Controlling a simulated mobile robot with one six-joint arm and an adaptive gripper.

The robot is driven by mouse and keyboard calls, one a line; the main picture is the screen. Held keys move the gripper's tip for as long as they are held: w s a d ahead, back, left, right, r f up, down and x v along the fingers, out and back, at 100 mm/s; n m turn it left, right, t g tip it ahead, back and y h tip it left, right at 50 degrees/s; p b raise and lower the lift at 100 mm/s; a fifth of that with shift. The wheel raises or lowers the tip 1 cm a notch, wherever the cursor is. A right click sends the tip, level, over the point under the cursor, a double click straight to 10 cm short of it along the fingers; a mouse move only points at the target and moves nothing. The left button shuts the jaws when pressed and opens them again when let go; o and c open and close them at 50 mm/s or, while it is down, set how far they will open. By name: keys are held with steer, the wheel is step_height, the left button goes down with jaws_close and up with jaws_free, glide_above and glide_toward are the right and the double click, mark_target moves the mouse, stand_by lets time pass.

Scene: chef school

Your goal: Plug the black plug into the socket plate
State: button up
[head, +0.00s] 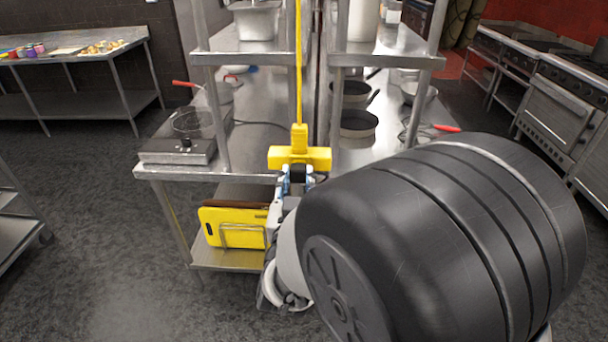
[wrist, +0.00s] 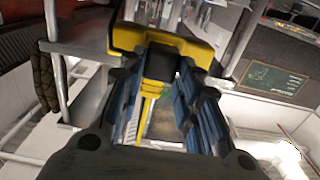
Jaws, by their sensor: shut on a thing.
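The socket plate appears to be the yellow block (head: 318,158) hanging on a yellow cord in the middle of the head view, in front of the steel shelving. The black plug (head: 298,172) is just below its face. My gripper (head: 297,184), with blue finger pads, is shut on the plug from below. In the wrist view my gripper (wrist: 158,78) has the black plug (wrist: 160,62) between its fingertips, close against the yellow block (wrist: 190,47). The plug's front is hidden, so I cannot tell whether its prongs are in the socket.
A steel worktable (head: 255,168) with shelves stands right behind the block. A hot plate (head: 180,150) is on its left and pans (head: 357,124) are on its right. Yellow boards (head: 232,226) stand on the lower shelf. Stoves (head: 560,100) line the right.

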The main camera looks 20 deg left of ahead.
steer(key=shift+w+a+b, duration=0.15)
steer(key=shift+w+b, duration=0.2)
steer(key=shift+w, duration=0.3)
stand_by(0.8)
steer(key=o, duration=1.1)
